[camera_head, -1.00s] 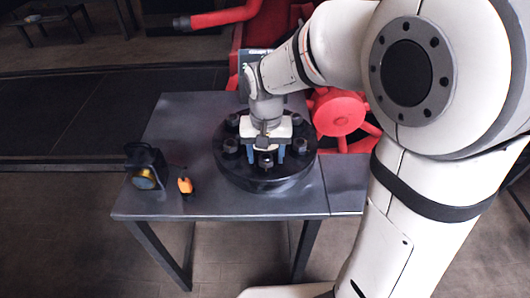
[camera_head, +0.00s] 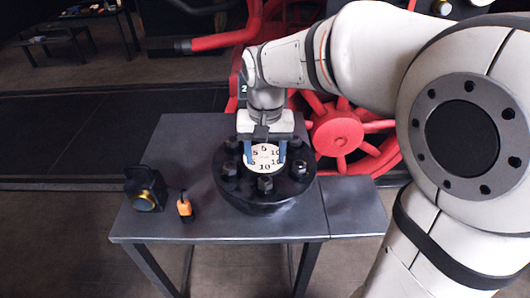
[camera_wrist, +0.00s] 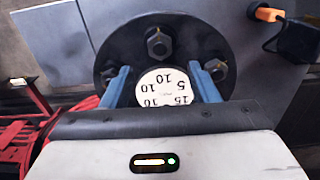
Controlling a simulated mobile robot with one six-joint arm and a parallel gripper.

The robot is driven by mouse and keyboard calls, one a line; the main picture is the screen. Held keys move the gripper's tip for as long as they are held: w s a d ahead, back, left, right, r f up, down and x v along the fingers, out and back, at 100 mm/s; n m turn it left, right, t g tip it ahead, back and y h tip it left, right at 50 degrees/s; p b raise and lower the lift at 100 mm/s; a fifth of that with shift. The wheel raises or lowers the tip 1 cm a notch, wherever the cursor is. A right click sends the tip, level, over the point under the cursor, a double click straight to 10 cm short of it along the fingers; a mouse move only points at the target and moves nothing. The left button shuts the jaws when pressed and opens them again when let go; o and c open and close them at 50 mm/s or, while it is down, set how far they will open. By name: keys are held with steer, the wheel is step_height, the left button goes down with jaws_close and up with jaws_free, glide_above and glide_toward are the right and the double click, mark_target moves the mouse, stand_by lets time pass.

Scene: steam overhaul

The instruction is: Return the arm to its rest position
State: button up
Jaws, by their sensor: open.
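My gripper (camera_head: 266,158) is open, its two blue fingers pointing down above a round black flange (camera_head: 258,205) with several large bolts around its rim. A white dial (camera_head: 265,152) with numbers sits in the middle of the flange and shows between the fingers. In the wrist view the fingers of my gripper (camera_wrist: 163,85) stand apart on either side of the dial (camera_wrist: 164,88), with nothing held between them. Whether the fingertips touch the flange cannot be told. My arm reaches in from the right.
The grey table (camera_head: 180,150) carries a black lamp-like device (camera_head: 145,190) and a small orange-and-black item (camera_head: 185,207) at left. A red spoked wheel (camera_head: 338,128) and red pipework stand behind the table. The table's left back is clear.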

steer(key=s+d+f+t, duration=0.2)
steer(key=s+d, duration=1)
steer(key=shift+s+d+n+t, duration=0.15)
steer(key=shift+s+n+t, duration=0.15)
